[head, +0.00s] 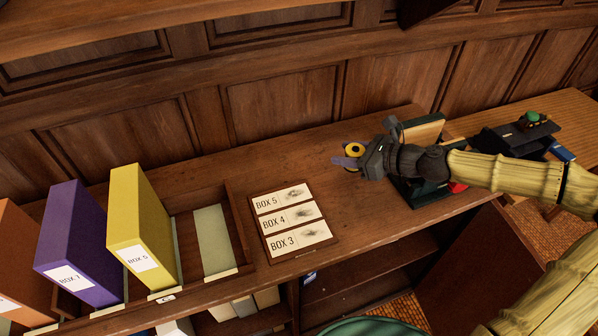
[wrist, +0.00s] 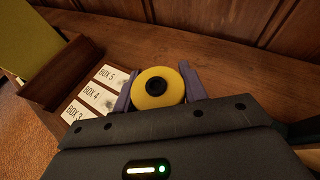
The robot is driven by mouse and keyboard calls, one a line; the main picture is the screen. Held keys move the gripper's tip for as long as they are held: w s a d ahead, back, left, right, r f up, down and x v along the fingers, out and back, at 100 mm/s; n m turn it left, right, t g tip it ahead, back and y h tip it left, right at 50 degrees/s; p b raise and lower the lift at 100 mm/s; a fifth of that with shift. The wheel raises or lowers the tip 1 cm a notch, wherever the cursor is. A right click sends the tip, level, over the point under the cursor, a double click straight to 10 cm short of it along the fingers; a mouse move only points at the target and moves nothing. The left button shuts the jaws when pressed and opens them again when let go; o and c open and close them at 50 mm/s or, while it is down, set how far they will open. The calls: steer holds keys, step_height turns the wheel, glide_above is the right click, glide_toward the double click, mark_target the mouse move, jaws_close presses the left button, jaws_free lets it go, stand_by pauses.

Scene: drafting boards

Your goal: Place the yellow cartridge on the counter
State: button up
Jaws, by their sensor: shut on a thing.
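The yellow cartridge (wrist: 154,96) is a round yellow piece with a black centre. My gripper (wrist: 156,92) is shut on it, with a purple finger on each side in the wrist view. In the head view the cartridge (head: 354,149) shows at the tip of my gripper (head: 350,158), over the wooden counter (head: 340,190). I cannot tell whether the cartridge touches the counter. The counter's bare wood also shows in the wrist view (wrist: 215,70).
A label board (head: 296,218) reading BOX 5, BOX 4 and BOX 3 lies left of my gripper. A yellow box (head: 143,225) and purple box (head: 80,245) stand in a rack farther left. A dark green holder (head: 424,198) is behind my wrist, to the right. A panelled wall backs the counter.

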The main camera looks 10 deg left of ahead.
glide_above(342, 189)
step_height(342, 189, down, 6)
steer(key=shift+f, duration=0.1)
stand_by(0.3)
steer(key=shift+f, duration=1.85)
steer(key=shift+f, duration=0.1)
steer(key=o, duration=1)
steer(key=shift+c, duration=0.2)
steer(key=v, duration=1.2)
steer(key=shift+b, duration=0.3)
